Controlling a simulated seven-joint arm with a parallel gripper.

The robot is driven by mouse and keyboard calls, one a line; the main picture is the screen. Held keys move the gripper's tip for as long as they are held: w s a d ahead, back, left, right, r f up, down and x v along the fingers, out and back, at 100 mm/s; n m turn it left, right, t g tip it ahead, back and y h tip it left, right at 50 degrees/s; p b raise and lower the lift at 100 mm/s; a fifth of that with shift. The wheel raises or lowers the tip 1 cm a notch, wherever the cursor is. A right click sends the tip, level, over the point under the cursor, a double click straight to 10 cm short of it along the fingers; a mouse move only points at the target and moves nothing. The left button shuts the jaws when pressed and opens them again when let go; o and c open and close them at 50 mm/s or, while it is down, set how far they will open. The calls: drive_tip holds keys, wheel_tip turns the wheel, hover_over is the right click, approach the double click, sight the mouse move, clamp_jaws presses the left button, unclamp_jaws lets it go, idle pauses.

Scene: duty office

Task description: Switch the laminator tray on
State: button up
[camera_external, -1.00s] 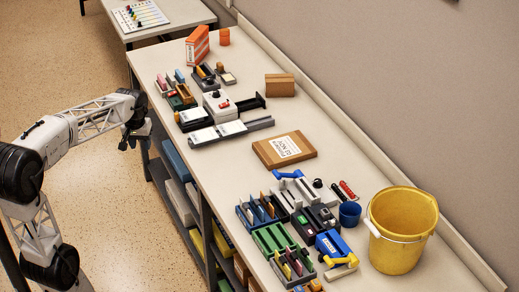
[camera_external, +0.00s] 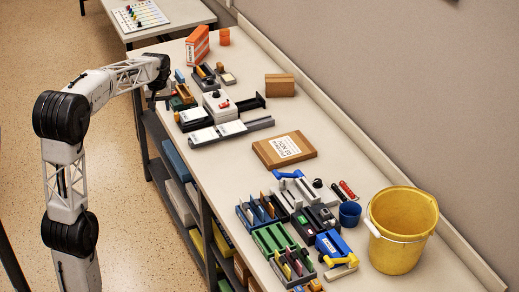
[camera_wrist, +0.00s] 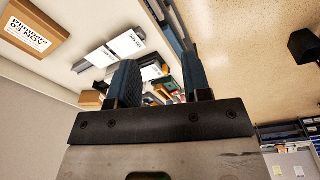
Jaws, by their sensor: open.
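A white unit (camera_external: 217,106) with a red button and a dark knob stands on the far half of the bench. In front of it lie long grey units with white labels (camera_external: 202,136); they also show in the wrist view (camera_wrist: 112,50). I cannot tell which is the laminator tray, or whether any switch is on. My gripper (camera_external: 153,102) is at the bench's left edge, left of these units and apart from them. In the wrist view my gripper (camera_wrist: 163,88) is open, with nothing between its two dark fingers; they hide part of the units.
A cardboard box (camera_external: 285,149) with a label lies mid-bench. Colored organizers (camera_external: 270,238), a blue cup (camera_external: 349,214) and a yellow bucket (camera_external: 400,235) crowd the near end. An orange box (camera_external: 197,45) stands at the far end. Bare bench lies around the cardboard box.

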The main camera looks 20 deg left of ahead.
drive_tip(key=w+a+f+n, duration=0.1)
drive_tip(key=w+a+f, duration=0.2)
drive_tip(key=w, duration=0.6)
drive_tip(key=w+a+f+n, duration=0.1)
drive_tip(key=w+a+f, duration=0.2)
drive_tip(key=w+f, duration=0.4)
drive_tip(key=w+a+f+n+g, duration=0.1)
drive_tip(key=w+a+f, duration=0.2)
drive_tip(key=w, duration=0.8)
drive_tip(key=shift+w+f+n, duration=0.2)
drive_tip(key=shift+f+n, duration=0.1)
drive_tip(key=shift+f, duration=0.85)
drive_tip(key=shift+w+a+f, duration=0.2)
drive_tip(key=shift+w+f, duration=0.2)
drive_tip(key=shift+f, duration=0.15)
drive_tip(key=shift+f, duration=3.75)
drive_tip(key=shift+c, duration=0.3)
clamp_jaws()
